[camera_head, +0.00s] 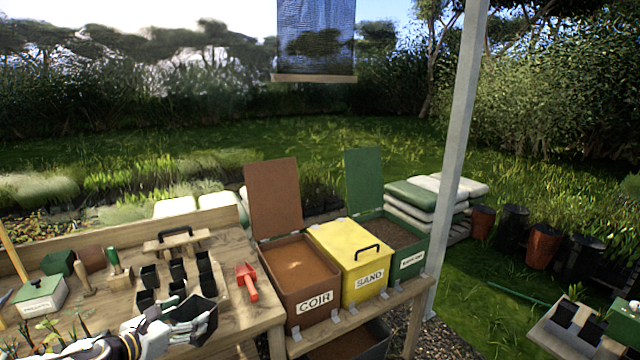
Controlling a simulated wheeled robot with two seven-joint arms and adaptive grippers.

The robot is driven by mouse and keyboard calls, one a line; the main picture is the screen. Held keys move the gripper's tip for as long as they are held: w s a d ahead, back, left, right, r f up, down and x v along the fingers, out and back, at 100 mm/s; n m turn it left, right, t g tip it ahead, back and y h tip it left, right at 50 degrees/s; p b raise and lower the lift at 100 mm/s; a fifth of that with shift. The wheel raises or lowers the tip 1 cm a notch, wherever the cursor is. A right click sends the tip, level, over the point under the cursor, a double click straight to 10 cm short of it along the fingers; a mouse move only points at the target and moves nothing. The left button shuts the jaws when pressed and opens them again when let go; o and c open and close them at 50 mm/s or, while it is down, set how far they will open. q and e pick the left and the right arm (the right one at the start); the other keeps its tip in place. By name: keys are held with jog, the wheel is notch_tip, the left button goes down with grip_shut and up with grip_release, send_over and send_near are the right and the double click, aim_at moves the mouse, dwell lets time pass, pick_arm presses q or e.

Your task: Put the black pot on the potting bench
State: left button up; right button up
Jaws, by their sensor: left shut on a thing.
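The black pot (205,322) is at the lower left, tilted, with its open mouth showing. My left gripper (172,320) comes in from the lower left and is shut on the pot's near left side. The pot appears in front of the wooden potting bench (248,318), near its right front part. I cannot tell whether the pot touches the bench top. The fingertips are partly hidden against the pot. My right gripper is not in view.
Several small black pots (150,277) stand on the bench behind the held pot. A red scoop (247,282) lies to their right. Open coir bin (300,280), closed yellow sand bin (355,262) and an open green bin (405,250) stand right of the bench. A grey post (455,150) rises beyond.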

pick_arm(q)
jog(key=s+d+f+n+y, duration=0.1)
jog(key=s+d+f+y, duration=0.1)
jog(key=d+f, duration=0.4)
jog(key=s+d+f+n+y, duration=0.2)
jog(key=s+d+f, duration=0.1)
jog(key=d+f, duration=0.2)
jog(key=shift+d+f+n+t, duration=0.3)
jog(key=shift+d+f+t, duration=0.1)
jog(key=shift+f, duration=0.75)
jog(key=shift+w, duration=0.1)
jog(key=shift+a, duration=0.25)
notch_tip(320, 180, down, 9)
jog(key=b, duration=0.9)
jog(key=shift+a, duration=0.2)
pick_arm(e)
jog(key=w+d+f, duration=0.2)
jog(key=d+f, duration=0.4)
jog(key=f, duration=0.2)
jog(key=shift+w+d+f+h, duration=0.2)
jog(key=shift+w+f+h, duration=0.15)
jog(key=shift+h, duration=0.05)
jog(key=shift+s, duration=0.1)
